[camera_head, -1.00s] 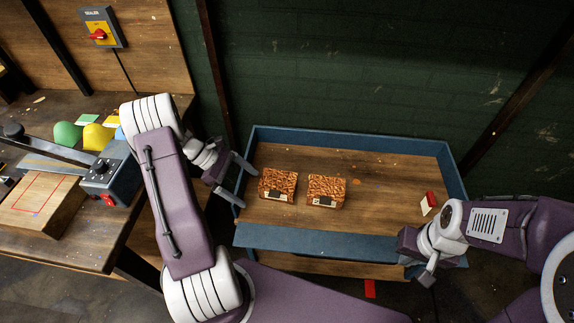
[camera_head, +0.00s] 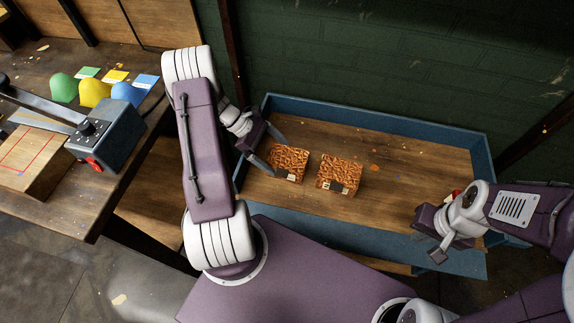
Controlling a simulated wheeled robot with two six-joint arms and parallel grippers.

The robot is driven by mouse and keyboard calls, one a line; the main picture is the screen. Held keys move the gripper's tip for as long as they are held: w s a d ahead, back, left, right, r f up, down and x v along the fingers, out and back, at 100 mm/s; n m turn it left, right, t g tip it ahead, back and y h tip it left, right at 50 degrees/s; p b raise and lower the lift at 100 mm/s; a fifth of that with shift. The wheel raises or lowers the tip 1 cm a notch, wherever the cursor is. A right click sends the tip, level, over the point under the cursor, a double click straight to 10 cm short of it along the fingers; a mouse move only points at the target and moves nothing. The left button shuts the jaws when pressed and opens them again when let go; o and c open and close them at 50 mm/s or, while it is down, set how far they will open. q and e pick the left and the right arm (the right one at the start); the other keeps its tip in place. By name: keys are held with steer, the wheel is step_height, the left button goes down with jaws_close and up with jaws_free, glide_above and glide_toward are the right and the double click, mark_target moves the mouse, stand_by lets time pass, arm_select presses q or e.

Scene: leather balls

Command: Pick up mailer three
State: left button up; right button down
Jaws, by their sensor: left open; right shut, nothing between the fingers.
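Two brown, crinkle-patterned mailers lie side by side in a blue-edged wooden tray table (camera_head: 400,128). One is the left mailer (camera_head: 292,160), the other the right mailer (camera_head: 340,174). Each has a pale label on its near side; I cannot read the numbers, so I cannot tell which is mailer three. My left gripper (camera_head: 277,160) is open at the left mailer's left edge, its fingers spread and partly in front of it. I cannot tell whether they touch. My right gripper (camera_head: 438,252) is shut and empty over the tray's near right edge, away from both mailers.
A small red-topped item (camera_head: 454,195) sits at the tray's right, partly hidden by my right arm. The tray's raised blue rim surrounds the mailers. On the left, a workbench holds a sealer machine (camera_head: 105,130) and green, yellow and blue rounded pieces. The tray's middle right is clear.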

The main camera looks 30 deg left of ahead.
mark_target(291, 158)
arm_select(q)
steer(key=x, duration=0.3)
steer(key=shift+s+d+f, duration=0.1)
steer(key=shift+f, duration=0.05)
steer(key=shift+d+f, duration=0.2)
steer(key=c, duration=1.4)
steer(key=shift+r, duration=0.1)
steer(key=shift+c, duration=0.2)
steer(key=r, duration=0.3)
steer(key=r+p, duration=0.1)
steer(key=shift+d+r, duration=0.3)
steer(key=shift+r, duration=0.1)
steer(key=w+d+r, duration=0.2)
steer(key=d+r, duration=0.1)
steer(key=d, duration=0.2)
steer(key=w+d+r+p, duration=0.1)
steer(key=d+r, duration=0.2)
steer(key=d, duration=0.2)
steer(key=shift+w+d, duration=0.25)
steer(key=shift+w, duration=0.15)
